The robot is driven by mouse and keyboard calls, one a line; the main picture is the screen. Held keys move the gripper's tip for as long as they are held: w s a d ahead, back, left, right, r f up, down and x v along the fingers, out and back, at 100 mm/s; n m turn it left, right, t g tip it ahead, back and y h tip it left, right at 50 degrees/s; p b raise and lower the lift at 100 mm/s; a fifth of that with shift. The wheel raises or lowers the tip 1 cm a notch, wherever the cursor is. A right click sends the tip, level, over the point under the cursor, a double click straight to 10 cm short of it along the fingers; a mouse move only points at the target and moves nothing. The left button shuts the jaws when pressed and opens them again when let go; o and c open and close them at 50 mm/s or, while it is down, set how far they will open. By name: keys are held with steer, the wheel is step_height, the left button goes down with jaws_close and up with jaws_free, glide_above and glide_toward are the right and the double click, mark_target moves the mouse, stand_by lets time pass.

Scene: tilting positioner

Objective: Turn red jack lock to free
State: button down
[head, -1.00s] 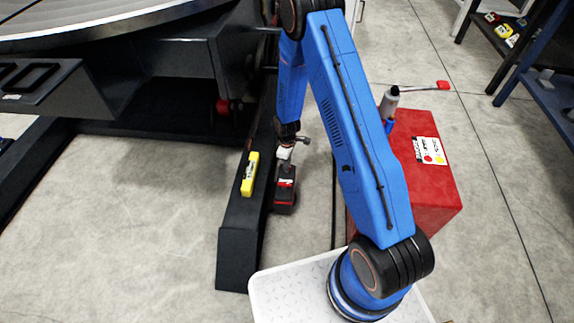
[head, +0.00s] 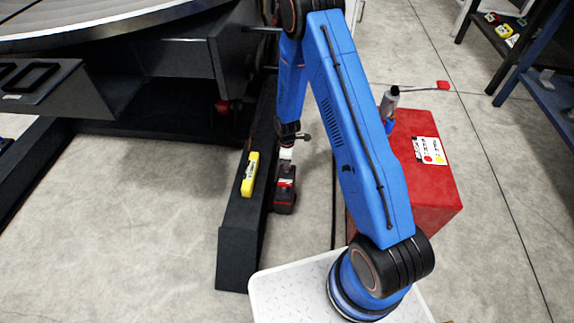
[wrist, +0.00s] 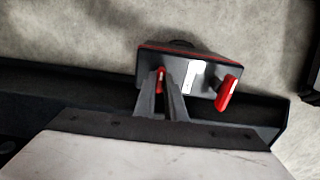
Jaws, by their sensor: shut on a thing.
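A small black unit with red parts (head: 285,198), apparently the jack lock, stands at the right side of the black beam. In the wrist view it is a dark box with a red edge and a white mark (wrist: 190,78). My gripper (head: 286,164) reaches down to its top. In the wrist view my gripper (wrist: 162,82) is shut on a small red piece at the box's near side, mostly hidden between the fingertips. A separate red tab (wrist: 228,93) sticks out at the box's right, clear of the fingers. I cannot read a lock position.
The black beam (head: 238,235) runs alongside, with a yellow block (head: 250,174) on it. A large round table (head: 110,22) overhangs at upper left. A red cabinet (head: 430,185) with a red-tipped lever (head: 443,85) stands right of my arm. Floor left of the beam is clear.

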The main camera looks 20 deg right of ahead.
steer(key=c, duration=1.8)
jaws_free()
step_height(320, 180, up, 18)
steer(key=shift+f, duration=0.25)
